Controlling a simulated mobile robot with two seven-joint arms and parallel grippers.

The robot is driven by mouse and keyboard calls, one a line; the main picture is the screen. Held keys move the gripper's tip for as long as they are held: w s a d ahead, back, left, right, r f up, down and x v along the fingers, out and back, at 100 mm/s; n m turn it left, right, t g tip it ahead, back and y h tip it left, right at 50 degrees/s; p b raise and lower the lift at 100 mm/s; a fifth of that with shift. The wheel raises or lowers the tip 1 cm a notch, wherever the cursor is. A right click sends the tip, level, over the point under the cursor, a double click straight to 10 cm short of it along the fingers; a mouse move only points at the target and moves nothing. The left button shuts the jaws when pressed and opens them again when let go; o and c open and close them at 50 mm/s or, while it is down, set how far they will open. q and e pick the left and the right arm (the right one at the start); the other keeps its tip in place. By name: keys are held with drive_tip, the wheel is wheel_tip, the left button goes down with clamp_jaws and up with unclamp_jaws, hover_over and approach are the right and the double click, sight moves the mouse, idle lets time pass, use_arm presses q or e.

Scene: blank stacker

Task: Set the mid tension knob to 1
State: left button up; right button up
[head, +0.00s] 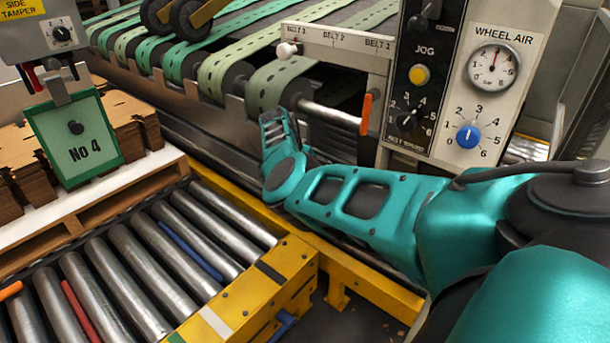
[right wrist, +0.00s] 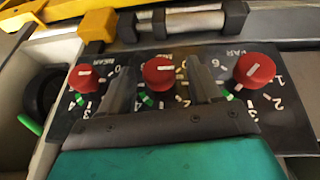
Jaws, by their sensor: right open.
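In the right wrist view, three red knobs sit in a row on a dark panel. The middle red knob (right wrist: 158,72) has a white pointer line lying roughly level in the picture. A green arc shows at its lower left; its own label is not readable. My right gripper (right wrist: 159,66) is open, with one finger on each side of this knob in the picture. I cannot tell whether they touch it. In the head view my right gripper (head: 274,125) is beside the belt machine, and the red knobs are hidden. My left gripper is not in view.
The left red knob (right wrist: 86,78) and right red knob (right wrist: 254,69) flank the middle one closely. In the head view, a control panel with a blue knob (head: 467,136) stands behind my arm. A roller conveyor (head: 290,275) with a yellow frame lies at left front.

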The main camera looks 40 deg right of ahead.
drive_tip(key=shift+r, duration=0.1)
drive_tip(key=shift+a+r, duration=0.1)
drive_tip(key=shift+r, duration=0.2)
use_arm(q)
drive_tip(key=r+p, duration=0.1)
drive_tip(key=p, duration=0.1)
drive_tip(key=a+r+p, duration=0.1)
drive_tip(key=p, duration=0.2)
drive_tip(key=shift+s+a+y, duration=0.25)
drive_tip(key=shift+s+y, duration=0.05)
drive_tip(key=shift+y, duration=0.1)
use_arm(e)
drive_tip(key=v, duration=1.2)
